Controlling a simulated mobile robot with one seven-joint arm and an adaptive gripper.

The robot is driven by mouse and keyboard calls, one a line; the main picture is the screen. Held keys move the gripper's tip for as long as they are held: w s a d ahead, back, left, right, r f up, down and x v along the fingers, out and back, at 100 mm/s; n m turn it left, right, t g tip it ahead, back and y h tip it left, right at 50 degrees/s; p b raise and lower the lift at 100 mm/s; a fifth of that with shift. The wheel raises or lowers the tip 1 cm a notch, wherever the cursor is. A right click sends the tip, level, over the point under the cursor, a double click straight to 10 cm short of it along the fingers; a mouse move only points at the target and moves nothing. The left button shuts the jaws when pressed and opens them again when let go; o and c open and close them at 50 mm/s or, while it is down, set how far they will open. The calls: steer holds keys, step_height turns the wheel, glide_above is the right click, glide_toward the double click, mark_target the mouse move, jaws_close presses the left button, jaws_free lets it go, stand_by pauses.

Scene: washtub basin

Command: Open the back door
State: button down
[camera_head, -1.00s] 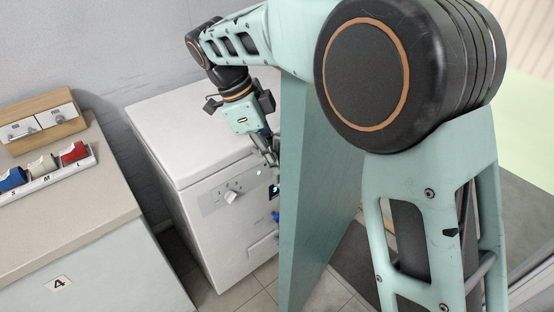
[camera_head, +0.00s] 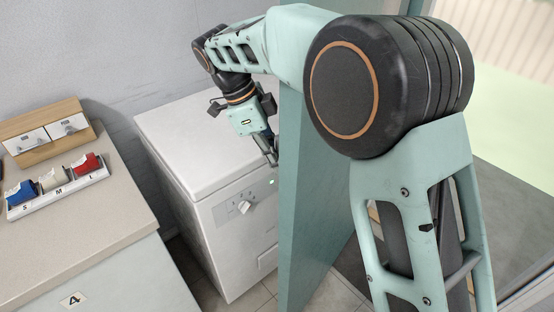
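A tall teal panel (camera_head: 318,215) that looks like the door stands upright in the middle of the head view, seen at a steep angle with its narrow edge toward me. Its handle is not visible from here. My arm reaches across its top to the far left side. My gripper (camera_head: 271,157) points down beside the panel's left edge, in front of the white washing machine. The fingertips are small and partly hidden by the panel's edge, so I cannot tell whether they are open or touching it.
The white washing machine (camera_head: 206,150) stands close to the panel's left. A counter (camera_head: 90,225) with a tray (camera_head: 62,192) of coloured items and a wooden switch box (camera_head: 45,133) is at left. Tiled floor shows between them. A pale green area (camera_head: 520,125) lies at right.

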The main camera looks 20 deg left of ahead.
steer(key=shift+w+r, duration=0.1)
steer(key=shift+w, duration=0.15)
steer(key=c, duration=1.9)
jaws_free()
steer(key=shift+d, duration=0.1)
steer(key=shift+c, duration=0.2)
steer(key=shift+s, duration=0.1)
steer(key=v, duration=1.2)
